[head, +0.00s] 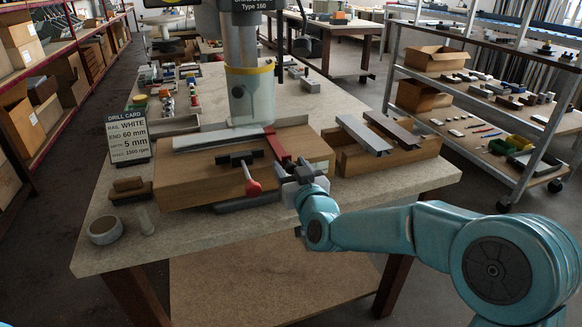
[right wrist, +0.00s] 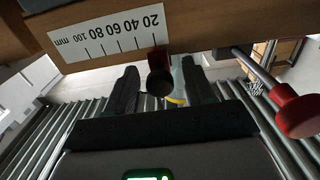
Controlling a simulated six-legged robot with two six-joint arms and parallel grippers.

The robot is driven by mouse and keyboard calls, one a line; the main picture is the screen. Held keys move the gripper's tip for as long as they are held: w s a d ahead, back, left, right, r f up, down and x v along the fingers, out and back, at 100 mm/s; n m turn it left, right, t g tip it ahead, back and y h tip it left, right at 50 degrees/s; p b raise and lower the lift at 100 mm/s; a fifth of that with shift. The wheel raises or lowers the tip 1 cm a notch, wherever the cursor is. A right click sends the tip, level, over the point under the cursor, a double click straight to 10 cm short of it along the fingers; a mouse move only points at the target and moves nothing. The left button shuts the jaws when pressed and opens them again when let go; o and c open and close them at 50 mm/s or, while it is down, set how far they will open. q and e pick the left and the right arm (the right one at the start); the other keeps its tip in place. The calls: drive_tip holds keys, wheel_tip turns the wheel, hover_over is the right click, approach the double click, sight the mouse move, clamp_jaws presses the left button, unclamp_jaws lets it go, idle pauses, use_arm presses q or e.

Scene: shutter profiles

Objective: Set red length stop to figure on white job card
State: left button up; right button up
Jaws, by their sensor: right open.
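The red length stop (head: 277,146) is on the wooden drilling jig (head: 185,185). In the right wrist view the red stop (right wrist: 158,56) is beside the 20 end of the mm scale (right wrist: 105,38). Its dark round knob (right wrist: 160,83) is between my fingertips. My right gripper (head: 291,169) is open at the jig's front right; it also shows in the right wrist view (right wrist: 160,88). Contact with the knob cannot be told. My left gripper is out of view.
A red-knobbed clamp (head: 251,186) stands left of my right gripper, close by in the right wrist view (right wrist: 298,112). A pale rail (head: 218,137) lies on the jig. A wooden box (head: 385,150) with rails is on the right.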

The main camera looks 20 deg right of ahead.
clamp_jaws()
drive_tip(key=shift+d+f+b, duration=0.1)
drive_tip(key=shift+d+b, duration=0.2)
drive_tip(key=shift+b, duration=0.05)
drive_tip(key=d+b, duration=0.1)
drive_tip(key=d, duration=0.2)
drive_tip(key=shift+w+d+r+b, duration=0.1)
drive_tip(key=shift+d+r+b, duration=0.1)
drive_tip(key=shift+b, duration=0.2)
unclamp_jaws()
